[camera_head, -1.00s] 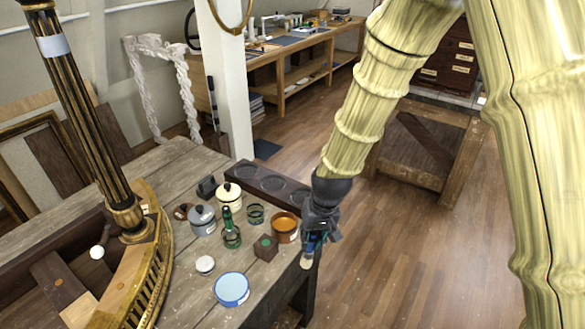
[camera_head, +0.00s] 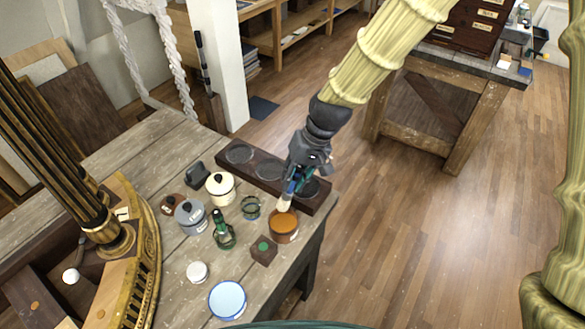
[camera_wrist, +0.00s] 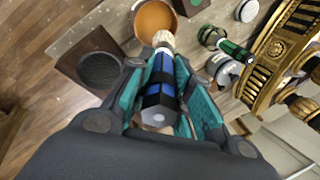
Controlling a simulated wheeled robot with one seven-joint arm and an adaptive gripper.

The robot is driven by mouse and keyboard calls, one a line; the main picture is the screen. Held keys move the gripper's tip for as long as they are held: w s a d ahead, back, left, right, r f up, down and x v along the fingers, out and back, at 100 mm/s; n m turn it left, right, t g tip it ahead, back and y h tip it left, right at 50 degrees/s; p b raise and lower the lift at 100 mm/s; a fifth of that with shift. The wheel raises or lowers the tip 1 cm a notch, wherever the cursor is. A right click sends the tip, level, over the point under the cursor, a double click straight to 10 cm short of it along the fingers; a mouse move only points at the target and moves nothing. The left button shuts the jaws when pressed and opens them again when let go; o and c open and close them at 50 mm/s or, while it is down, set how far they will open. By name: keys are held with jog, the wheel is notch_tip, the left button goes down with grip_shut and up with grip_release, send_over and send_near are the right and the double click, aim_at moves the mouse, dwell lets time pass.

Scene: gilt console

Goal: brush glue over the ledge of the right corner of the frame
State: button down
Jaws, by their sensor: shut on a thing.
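My gripper (camera_head: 296,184) is shut on a brush (camera_wrist: 160,85) with a blue, black-banded handle and pale bristles. The bristles (camera_head: 284,203) point down at the far rim of a pot of amber-brown glue (camera_head: 284,227). In the wrist view, they overlap the near edge of the pot (camera_wrist: 154,20). I cannot tell whether they touch the glue. The gilt frame (camera_head: 146,262), with its curved openwork rail and fluted column, stands at the left of the head view. Its gilt rail shows at the right of the wrist view (camera_wrist: 272,50). Its right corner ledge is not clear.
A dark rack (camera_head: 232,165) with round recesses lies behind the pot. A cream lidded pot (camera_head: 220,188), grey lidded pot (camera_head: 190,217), green bottle (camera_head: 222,232), dark block (camera_head: 263,251) and blue-rimmed dish (camera_head: 228,300) crowd the table. Open floor lies to the right.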

jog(key=shift+s+d+f+b, duration=0.1)
jog(key=shift+s+f+b, duration=0.15)
jog(key=shift+s+b, duration=0.25)
jog(key=shift+s+f+b, duration=0.2)
jog(key=shift+s+b, duration=0.05)
jog(key=shift+s, duration=0.45)
jog(key=f+b, duration=0.1)
jog(key=w+f, duration=0.1)
jog(key=f, duration=0.1)
jog(key=w+f+b, duration=0.1)
jog(key=shift+f+b, duration=0.2)
jog(key=shift+b, duration=0.1)
jog(key=shift+s+f, duration=0.1)
jog(key=shift+s, duration=0.25)
jog(key=shift+w, duration=0.15)
jog(key=shift+f, duration=0.55)
dwell(1.4)
